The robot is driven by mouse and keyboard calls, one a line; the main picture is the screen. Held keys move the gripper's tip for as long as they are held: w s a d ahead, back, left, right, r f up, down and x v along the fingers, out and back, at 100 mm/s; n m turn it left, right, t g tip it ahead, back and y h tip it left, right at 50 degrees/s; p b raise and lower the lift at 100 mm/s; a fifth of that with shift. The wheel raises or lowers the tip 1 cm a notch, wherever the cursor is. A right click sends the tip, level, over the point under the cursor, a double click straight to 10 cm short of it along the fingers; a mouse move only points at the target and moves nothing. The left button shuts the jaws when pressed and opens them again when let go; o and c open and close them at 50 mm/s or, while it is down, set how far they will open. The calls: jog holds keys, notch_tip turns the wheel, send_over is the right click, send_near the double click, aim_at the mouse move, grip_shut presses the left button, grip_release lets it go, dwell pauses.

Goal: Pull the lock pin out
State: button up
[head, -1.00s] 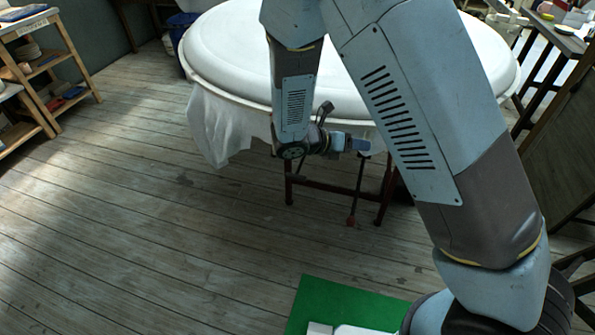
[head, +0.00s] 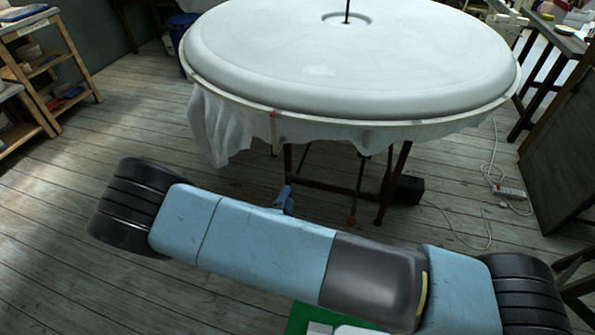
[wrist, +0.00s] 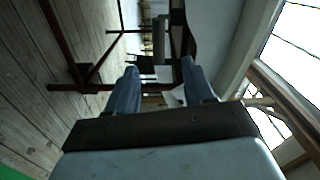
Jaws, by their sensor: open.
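I cannot single out the lock pin in either view. A large round white turntable (head: 330,70) stands ahead, with a dark upright rod (head: 347,12) at its centre. A small red mark (head: 274,115) shows on its rim, and a dark rod with a red end (head: 352,219) hangs among the legs below. My gripper (head: 286,200) is mostly hidden behind my arm, low in front of the legs.
White cloth (head: 218,130) hangs under the turntable's left edge. Dark legs (head: 395,180) and a black box (head: 408,190) stand beneath. A power strip (head: 509,192) with a white cable lies on the right. Wooden shelves (head: 50,60) stand at left. The plank floor at left is open.

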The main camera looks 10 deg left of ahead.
aim_at(299, 169)
jog(key=w, duration=0.9)
jog(key=w+d, duration=0.1)
jog(key=w, duration=0.3)
jog(key=shift+w+f, duration=0.15)
jog(key=shift+w, duration=0.15)
grip_shut()
